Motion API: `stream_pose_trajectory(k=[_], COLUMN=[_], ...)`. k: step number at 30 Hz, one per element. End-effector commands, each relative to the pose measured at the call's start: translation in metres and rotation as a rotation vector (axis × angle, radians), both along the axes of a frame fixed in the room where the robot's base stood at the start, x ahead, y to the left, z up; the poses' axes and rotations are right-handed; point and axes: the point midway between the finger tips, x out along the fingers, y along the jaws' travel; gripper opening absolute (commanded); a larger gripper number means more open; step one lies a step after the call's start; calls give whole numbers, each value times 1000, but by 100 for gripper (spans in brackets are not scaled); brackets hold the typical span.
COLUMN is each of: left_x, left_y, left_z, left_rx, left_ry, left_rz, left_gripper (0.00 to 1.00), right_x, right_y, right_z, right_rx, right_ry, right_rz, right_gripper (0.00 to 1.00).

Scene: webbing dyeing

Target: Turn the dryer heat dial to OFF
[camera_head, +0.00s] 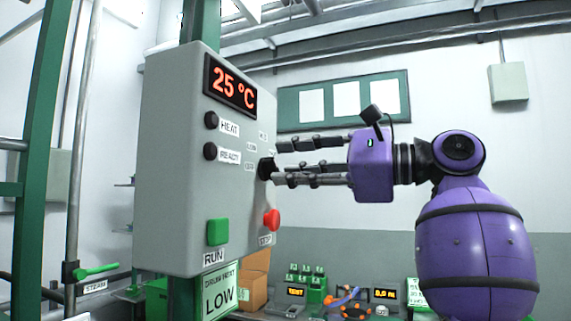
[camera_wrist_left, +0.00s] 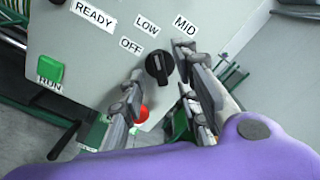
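The black heat dial (camera_wrist_left: 159,67) sits on the grey control box (camera_head: 175,150), with labels OFF (camera_wrist_left: 131,45), LOW (camera_wrist_left: 147,28) and MID (camera_wrist_left: 185,28) around it. Its pale pointer line aims up in the wrist view, roughly toward LOW. In the head view the dial (camera_head: 265,168) is seen edge-on at the box's right side. My left gripper (camera_head: 277,163) is open, its fingers spread at the dial. In the left wrist view the dial appears between the fingertips (camera_wrist_left: 160,72); contact is not clear. My right gripper is not in view.
A red stop button (camera_head: 271,219) and green RUN button (camera_head: 217,232) are below the dial. The display (camera_head: 231,86) reads 25 °C. A green sign (camera_head: 219,295) reads DRUM HEAT LOW. A cardboard box (camera_head: 254,279) and small equipment stand behind, low down.

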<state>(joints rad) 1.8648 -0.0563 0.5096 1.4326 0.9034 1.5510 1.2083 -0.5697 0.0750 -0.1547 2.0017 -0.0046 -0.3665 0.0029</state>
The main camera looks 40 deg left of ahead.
Motion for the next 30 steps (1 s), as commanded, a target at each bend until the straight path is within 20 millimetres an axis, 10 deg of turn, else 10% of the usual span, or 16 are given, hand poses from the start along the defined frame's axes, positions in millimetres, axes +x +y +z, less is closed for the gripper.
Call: stream_pose_trajectory(k=[12,20,30], left_x=[-3,-3,-3], left_y=[13,13,13], left_z=[0,0,-1], left_rx=[2,2,6], left_ry=[1,1,-18], left_rz=[1,1,1], left_gripper=[30,0,0], right_x=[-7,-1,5], right_y=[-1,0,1], right_z=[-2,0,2], right_rx=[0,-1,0], right_ry=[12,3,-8], right_rz=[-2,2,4], right_gripper=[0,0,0])
